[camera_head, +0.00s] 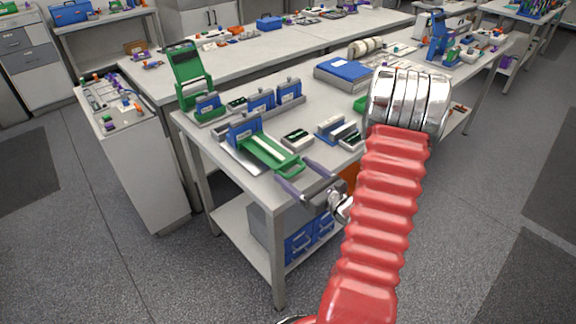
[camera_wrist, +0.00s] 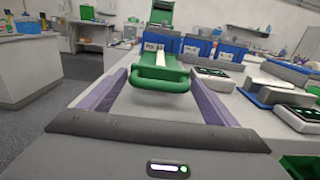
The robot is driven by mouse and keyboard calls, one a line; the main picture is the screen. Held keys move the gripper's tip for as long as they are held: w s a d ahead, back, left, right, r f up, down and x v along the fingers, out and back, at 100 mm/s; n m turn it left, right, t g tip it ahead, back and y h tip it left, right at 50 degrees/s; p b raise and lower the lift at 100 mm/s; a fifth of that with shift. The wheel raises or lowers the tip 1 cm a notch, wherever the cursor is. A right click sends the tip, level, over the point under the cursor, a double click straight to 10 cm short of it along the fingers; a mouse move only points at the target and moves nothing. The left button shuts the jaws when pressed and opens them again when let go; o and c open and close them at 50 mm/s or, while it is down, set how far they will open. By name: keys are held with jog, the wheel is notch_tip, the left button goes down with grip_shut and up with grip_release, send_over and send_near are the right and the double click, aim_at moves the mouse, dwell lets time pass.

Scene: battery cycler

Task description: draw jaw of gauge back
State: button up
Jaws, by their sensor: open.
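The gauge stands at the near corner of the bench, with a labelled blue block (camera_head: 243,130) at its far end and a green sliding jaw (camera_head: 268,153) with a pale strip along it. The jaw ends in a green loop handle (camera_wrist: 160,84) facing me. My gripper (camera_head: 291,171) is open, its two purple fingers pointing at the gauge. In the wrist view, the fingers (camera_wrist: 158,74) stand on either side of the handle, with a visible gap on each side. The blue block also shows in the wrist view (camera_wrist: 160,42), behind the jaw.
More blue labelled blocks (camera_head: 261,100) stand behind the gauge, beside a raised green lid (camera_head: 188,68). Small grey and green devices (camera_head: 298,138) lie to the right. The bench's front edge is below my gripper; open floor (camera_head: 150,270) lies left.

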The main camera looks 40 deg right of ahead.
aim_at(287, 169)
jog(key=shift+w+a, duration=0.1)
jog(key=shift+w, duration=2)
jog(key=shift+c, duration=0.5)
jog(key=c, duration=1)
